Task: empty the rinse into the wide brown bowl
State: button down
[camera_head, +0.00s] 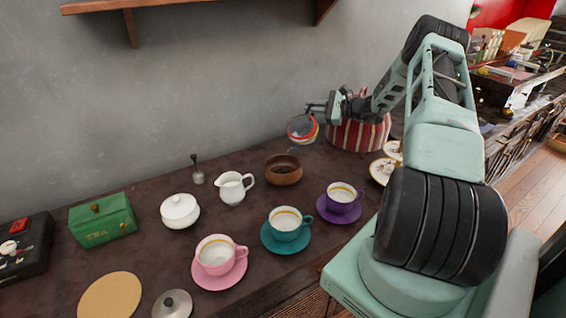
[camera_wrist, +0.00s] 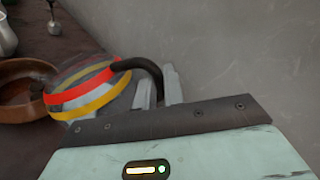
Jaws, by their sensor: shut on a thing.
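The wide brown bowl (camera_head: 283,173) stands on the dark counter near the wall. Its left-lower part also shows in the wrist view (camera_wrist: 22,108). My gripper (camera_head: 317,108) is shut on the dark curved handle of a clear glass pot (camera_head: 301,129) with red and yellow bands. The fingers on the handle show in the wrist view (camera_wrist: 160,88), with the banded pot (camera_wrist: 88,93) beyond them. The pot hangs above the counter, above and slightly right of the bowl, and looks tilted. I cannot tell whether any liquid is inside it or flowing.
A striped red and white item (camera_head: 358,135) stands just right of the pot. A white pitcher (camera_head: 233,189) stands left of the bowl. Purple (camera_head: 342,197), teal (camera_head: 286,224) and pink (camera_head: 217,256) cups stand in front. The grey wall is close behind.

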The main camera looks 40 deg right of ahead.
jog(key=shift+s+a+r+n+p, duration=0.1)
jog(key=shift+a+r+n+p, duration=0.1)
jog(key=shift+a+r+n, duration=0.25)
jog(key=shift+s+a+r+n+p, duration=0.15)
jog(key=shift+a+r+p, duration=0.1)
jog(key=shift+r, duration=0.3)
jog(key=shift+s+a+r+n+h+p, duration=0.15)
jog(key=shift+a+r+n+h+p, duration=0.1)
jog(key=shift+a+r+n, duration=0.45)
jog(key=shift+s+a+r+n+h+p, duration=0.15)
jog(key=shift+a+r+n+h+p, duration=0.2)
jog(key=shift+a+r, duration=0.5)
dwell(0.4)
